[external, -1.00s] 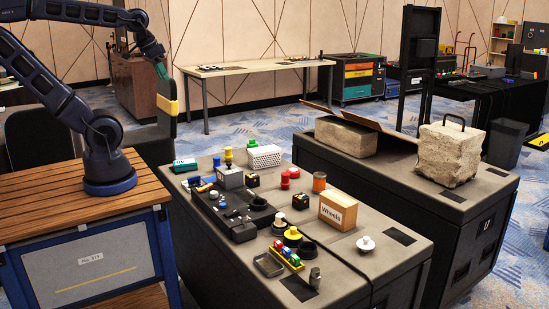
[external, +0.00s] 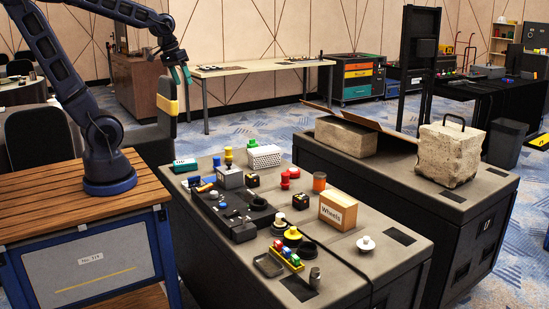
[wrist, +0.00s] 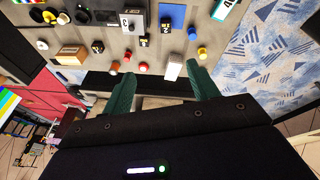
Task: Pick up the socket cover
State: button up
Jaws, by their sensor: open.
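My gripper (external: 180,74) has green fingers and hangs in the air beyond the far left end of the low grey case (external: 290,218). In the wrist view my gripper (wrist: 162,73) is spread open with nothing between the fingertips. I cannot tell for sure which item is the socket cover. Small parts lie on and around a black board (external: 258,213) on the case. A white round piece with a knob (external: 366,243) sits alone near the case's right side. My gripper is well apart from all of these.
A white perforated box (external: 264,156), a teal box (external: 185,165), red knobbed pieces (external: 285,180) and a "Wheels" box (external: 338,210) crowd the case. A second case behind bears stone blocks (external: 449,155). A black chair (external: 42,143) stands beside my arm.

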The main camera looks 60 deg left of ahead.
jog(key=w+a+f+n+g, duration=0.1)
jog(key=w+a+f+n, duration=0.2)
jog(key=w+f, duration=0.4)
jog(key=n+g, duration=0.3)
jog(key=n, duration=0.6)
send_over(217, 157)
notch_tip(217, 157, down, 23)
jog(key=shift+a+f+n+h, duration=0.2)
jog(key=shift+f+n+h, duration=0.1)
jog(key=shift+f+h, duration=0.15)
jog(key=shift+d+f, duration=0.15)
jog(key=shift+f, duration=1.2)
jog(key=shift+d+f, duration=0.1)
jog(key=shift+f, duration=1.25)
jog(key=shift+s+f, duration=0.1)
jog(key=shift+f, duration=2.5)
jog(key=c, duration=1.1)
